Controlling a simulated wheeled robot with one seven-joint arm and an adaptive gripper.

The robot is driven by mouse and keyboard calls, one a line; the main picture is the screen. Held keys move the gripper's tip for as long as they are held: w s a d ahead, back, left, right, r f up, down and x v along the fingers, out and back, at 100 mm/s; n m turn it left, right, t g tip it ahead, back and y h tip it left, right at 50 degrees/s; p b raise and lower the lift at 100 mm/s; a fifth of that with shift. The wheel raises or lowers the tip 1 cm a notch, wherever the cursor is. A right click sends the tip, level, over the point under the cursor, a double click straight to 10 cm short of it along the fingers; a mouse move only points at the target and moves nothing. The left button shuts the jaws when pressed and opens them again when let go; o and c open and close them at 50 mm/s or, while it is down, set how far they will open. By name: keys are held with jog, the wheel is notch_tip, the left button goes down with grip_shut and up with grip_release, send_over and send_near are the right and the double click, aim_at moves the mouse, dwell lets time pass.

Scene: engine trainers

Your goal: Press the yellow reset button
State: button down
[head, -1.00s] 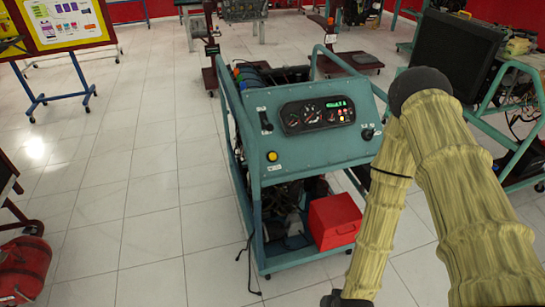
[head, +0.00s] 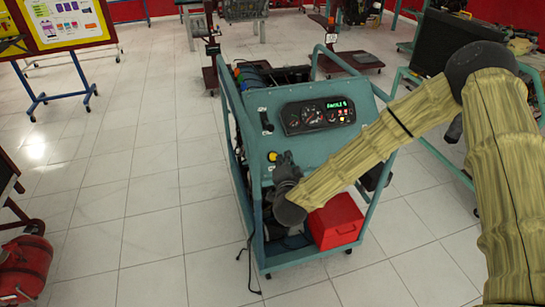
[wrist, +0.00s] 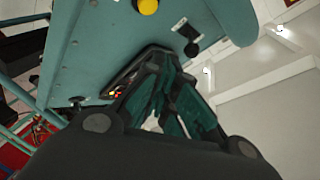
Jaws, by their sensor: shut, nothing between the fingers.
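The yellow reset button (head: 272,156) is on the left of the sloped teal panel (head: 330,150) of the engine trainer. It also shows at the top edge of the wrist view (wrist: 147,6), partly cut off. My gripper (head: 282,160) is just right of the button in the head view, close to the panel front. In the wrist view my gripper (wrist: 160,66) is shut and empty, its tips apart from the button in the picture. I cannot tell whether the tips touch the panel.
A gauge cluster (head: 318,115) with a green display is on the panel, with a black switch (head: 266,121) above the button. A red box (head: 336,222) sits low in the teal frame. A dark monitor (head: 452,45) stands at right.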

aim_at(273, 156)
jog(key=shift+w+d+r+m+t+h, duration=0.1)
jog(key=shift+w+r+m+t+h, duration=0.2)
jog(key=shift+r, duration=0.35)
jog(key=shift+w+r+m, duration=0.1)
jog(key=shift+w+r, duration=0.25)
jog(key=shift+r, duration=0.25)
jog(key=shift+f, duration=0.1)
jog(key=shift+w+a+f+b, duration=0.3)
jog(key=shift+w+f+b, duration=0.4)
jog(key=shift+w+f, duration=0.3)
jog(key=shift+w+a+f+b, duration=0.3)
jog(key=shift+w+f+b, duration=0.5)
jog(key=shift+f, duration=0.35)
jog(key=shift+w+a+f+b, duration=0.3)
jog(key=shift+w+f+b, duration=0.35)
jog(key=shift+w+f, duration=0.4)
jog(key=shift+f, duration=0.15)
jog(key=shift+w+a+f+b, duration=0.1)
jog(key=shift+w+f+b, duration=0.15)
jog(key=shift+b, duration=0.15)
